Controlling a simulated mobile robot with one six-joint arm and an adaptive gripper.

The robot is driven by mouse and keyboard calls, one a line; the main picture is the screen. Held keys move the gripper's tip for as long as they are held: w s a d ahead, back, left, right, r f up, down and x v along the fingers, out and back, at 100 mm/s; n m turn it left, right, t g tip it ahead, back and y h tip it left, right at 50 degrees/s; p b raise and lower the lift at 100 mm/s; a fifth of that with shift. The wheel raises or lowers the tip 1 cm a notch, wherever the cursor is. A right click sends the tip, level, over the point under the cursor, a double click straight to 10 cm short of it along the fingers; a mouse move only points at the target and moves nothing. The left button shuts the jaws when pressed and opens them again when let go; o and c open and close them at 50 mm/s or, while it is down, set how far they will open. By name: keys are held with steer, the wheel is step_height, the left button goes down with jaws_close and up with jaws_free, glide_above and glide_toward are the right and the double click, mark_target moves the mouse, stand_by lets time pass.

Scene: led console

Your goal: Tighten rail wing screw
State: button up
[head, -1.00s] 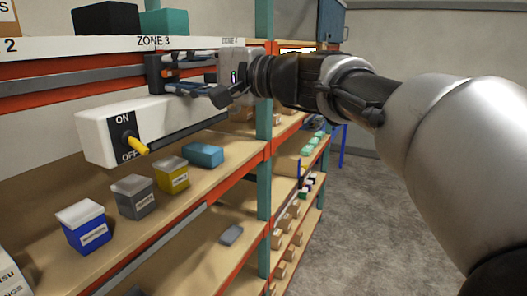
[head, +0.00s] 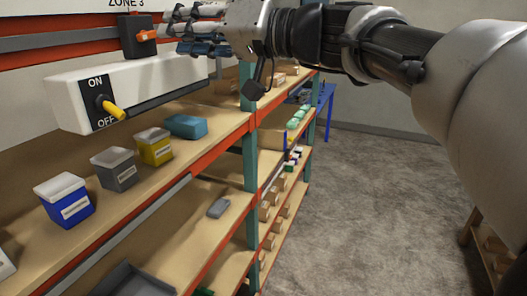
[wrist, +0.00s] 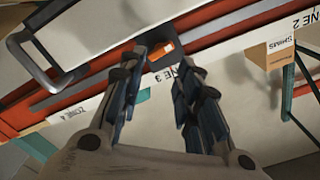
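A dark block (head: 138,38) with an orange part (head: 146,35) sits on the grey rail (head: 70,38) along the upper shelf beam. The orange part looks like the wing screw, but its shape is too small to tell. My gripper (head: 170,29) is just right of it, fingers pointing left towards it. In the wrist view the two fingers (wrist: 166,62) are apart with nothing between them. The dark block (wrist: 158,58) and its orange part (wrist: 162,47) lie just beyond the fingertips, partly near the left one. I see no clear contact.
A white console (head: 140,85) with a yellow-handled ON/OFF lever (head: 112,110) hangs below the rail. Blue (head: 65,200), grey (head: 115,168) and yellow (head: 155,147) lidded boxes stand on the shelf below. A teal post (head: 250,150) rises near my gripper.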

steer(key=b+v, duration=0.1)
steer(key=v, duration=1.1)
steer(key=s+f+m+h+b, duration=0.1)
steer(key=s+f+m+h, duration=0.1)
steer(key=f, duration=0.8)
steer(key=s+f+m+g+h+b, duration=0.1)
steer(key=s+f+h, duration=0.3)
steer(key=f, duration=0.7)
steer(key=shift+s+d+f+m+h+b, duration=0.3)
steer(key=shift+d+f+m+h+b, duration=0.15)
steer(key=shift+b, duration=0.25)
steer(key=shift+o, duration=0.5)
steer(key=shift+r, duration=0.1)
